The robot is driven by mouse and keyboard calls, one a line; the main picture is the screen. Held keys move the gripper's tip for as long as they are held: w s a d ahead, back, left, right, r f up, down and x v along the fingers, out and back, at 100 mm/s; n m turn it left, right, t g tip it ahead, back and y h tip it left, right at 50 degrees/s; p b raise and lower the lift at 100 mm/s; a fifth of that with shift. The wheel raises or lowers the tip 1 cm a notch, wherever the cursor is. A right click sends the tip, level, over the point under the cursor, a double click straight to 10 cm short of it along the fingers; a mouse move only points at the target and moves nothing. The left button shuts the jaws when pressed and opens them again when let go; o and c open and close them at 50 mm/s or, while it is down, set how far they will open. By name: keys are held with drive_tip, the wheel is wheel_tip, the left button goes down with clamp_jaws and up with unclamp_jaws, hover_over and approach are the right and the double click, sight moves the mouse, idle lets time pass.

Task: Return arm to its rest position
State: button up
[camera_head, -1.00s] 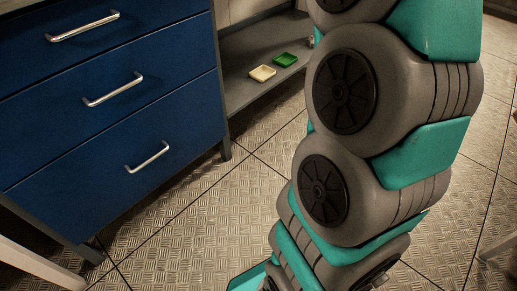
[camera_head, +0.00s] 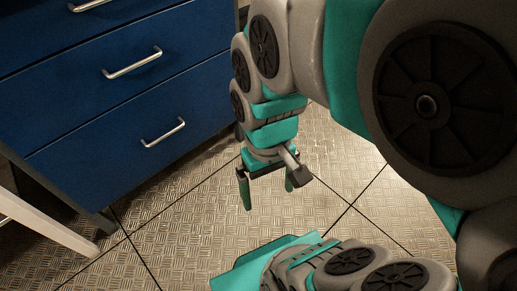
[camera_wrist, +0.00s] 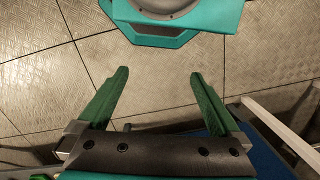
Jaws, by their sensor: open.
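My gripper (camera_head: 268,188) hangs downward in the head view, in front of the blue drawer cabinet (camera_head: 70,110) and above the tiled metal floor. Its two green fingers are apart with nothing between them. My grey and teal arm is folded, with its large joint filling the right side. In the wrist view my gripper (camera_wrist: 155,88) also shows open and empty over bare floor. Part of my own teal and grey body is at the top of that view.
The cabinet has silver handles (camera_head: 132,62) and stands left of my gripper. A pale leg or beam (camera_head: 45,225) is at the lower left. Patterned floor (camera_head: 180,225) is clear below my gripper. A pale bar (camera_wrist: 285,125) and blue surface (camera_wrist: 262,158) lie at the wrist view's lower right.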

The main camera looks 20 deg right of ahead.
drive_tip(key=shift+s+d+f, duration=0.15)
drive_tip(key=shift+s+f, duration=0.1)
drive_tip(key=shift+s, duration=0.3)
drive_tip(key=shift+s+d+f, duration=0.1)
drive_tip(key=shift+s+f, duration=0.15)
drive_tip(key=shift+s, duration=0.25)
wheel_tip(320, 180, up, 4)
drive_tip(key=p, duration=0.3)
drive_tip(key=shift+f+p, duration=0.1)
drive_tip(key=shift+p, duration=0.3)
